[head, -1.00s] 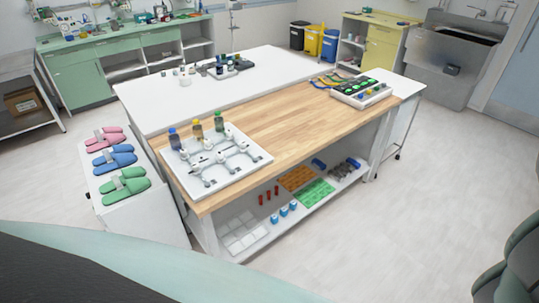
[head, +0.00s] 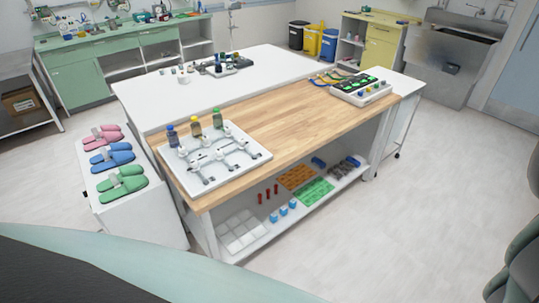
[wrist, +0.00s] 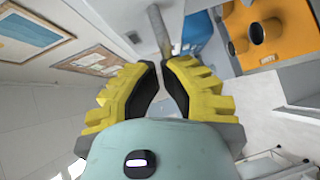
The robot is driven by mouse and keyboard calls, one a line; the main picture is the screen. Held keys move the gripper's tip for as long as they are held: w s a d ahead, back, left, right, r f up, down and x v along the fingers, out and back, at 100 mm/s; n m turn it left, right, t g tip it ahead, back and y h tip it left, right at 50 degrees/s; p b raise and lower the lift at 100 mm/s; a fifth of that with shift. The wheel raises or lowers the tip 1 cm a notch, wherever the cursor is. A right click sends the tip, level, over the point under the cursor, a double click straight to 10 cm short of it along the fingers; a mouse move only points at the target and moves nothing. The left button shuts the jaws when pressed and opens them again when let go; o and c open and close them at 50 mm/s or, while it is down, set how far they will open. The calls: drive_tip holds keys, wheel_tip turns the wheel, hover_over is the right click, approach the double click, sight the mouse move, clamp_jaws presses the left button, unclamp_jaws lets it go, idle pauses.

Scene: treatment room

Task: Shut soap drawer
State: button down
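No drawer in view can be told for sure as the soap drawer. In the head view, a green cabinet (head: 78,82) with drawer fronts stands at the back left, and a yellow cabinet (head: 380,52) with a drawer front stands at the back right beside a steel sink. No drawer clearly stands out open. In the wrist view, my gripper (wrist: 159,66) has yellow ribbed fingers with black inner pads. Its tips are close together with a narrow gap and nothing seen between them. My gripper is not visible in the head view.
A wood-topped table (head: 290,112) with a shelf below fills the middle. A white bench (head: 130,222) with slippers stands left of it. The sink (head: 450,65) is at the back right. Pale floor (head: 425,200) is free right of the table.

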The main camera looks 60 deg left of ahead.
drive_tip(key=shift+w+d+b, duration=0.2)
drive_tip(key=shift+d+b, duration=1)
drive_tip(key=shift+d, duration=1.1)
drive_tip(key=shift+a+r, duration=0.1)
drive_tip(key=shift+r, duration=0.05)
